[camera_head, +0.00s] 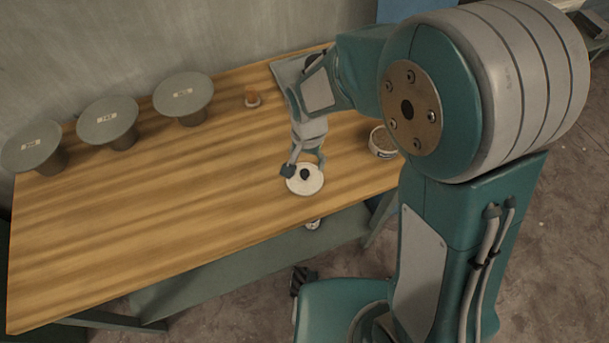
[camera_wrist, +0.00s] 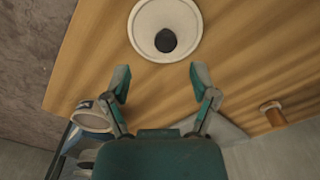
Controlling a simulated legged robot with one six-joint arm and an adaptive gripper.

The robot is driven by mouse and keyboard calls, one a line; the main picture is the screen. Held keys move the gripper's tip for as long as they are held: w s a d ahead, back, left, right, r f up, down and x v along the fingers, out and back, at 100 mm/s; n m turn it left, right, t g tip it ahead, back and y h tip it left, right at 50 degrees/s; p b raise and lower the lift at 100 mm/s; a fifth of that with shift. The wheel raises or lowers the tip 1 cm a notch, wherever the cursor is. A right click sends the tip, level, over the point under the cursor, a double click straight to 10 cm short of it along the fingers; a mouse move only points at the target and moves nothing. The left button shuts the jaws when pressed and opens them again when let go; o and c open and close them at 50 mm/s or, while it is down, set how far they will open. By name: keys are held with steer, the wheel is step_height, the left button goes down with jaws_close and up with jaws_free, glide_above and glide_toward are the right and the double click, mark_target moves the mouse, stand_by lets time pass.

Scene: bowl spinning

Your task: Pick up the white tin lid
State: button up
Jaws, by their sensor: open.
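The white tin lid (camera_head: 305,186) is a round white disc with a dark knob at its middle, lying on the wooden table near its front edge. In the wrist view the lid (camera_wrist: 165,14) shows at the top, just beyond my fingertips. My gripper (camera_head: 304,170) is over or beside the lid in the head view; the exact height above it is hard to tell. In the wrist view my gripper (camera_wrist: 160,78) has its two fingers spread wide with nothing between them but table.
Several grey round-topped stands (camera_head: 183,94) line the back left of the wooden table (camera_head: 180,200). A small orange-brown object (camera_head: 252,97) stands near the back. A white round tin (camera_head: 382,141) is right of the lid, partly behind my arm. The table's left and middle are clear.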

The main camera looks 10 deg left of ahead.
mark_target(305, 172)
steer(key=f, duration=0.6)
steer(key=shift+w+a, duration=0.1)
steer(key=shift+a, duration=0.3)
steer(key=c, duration=1)
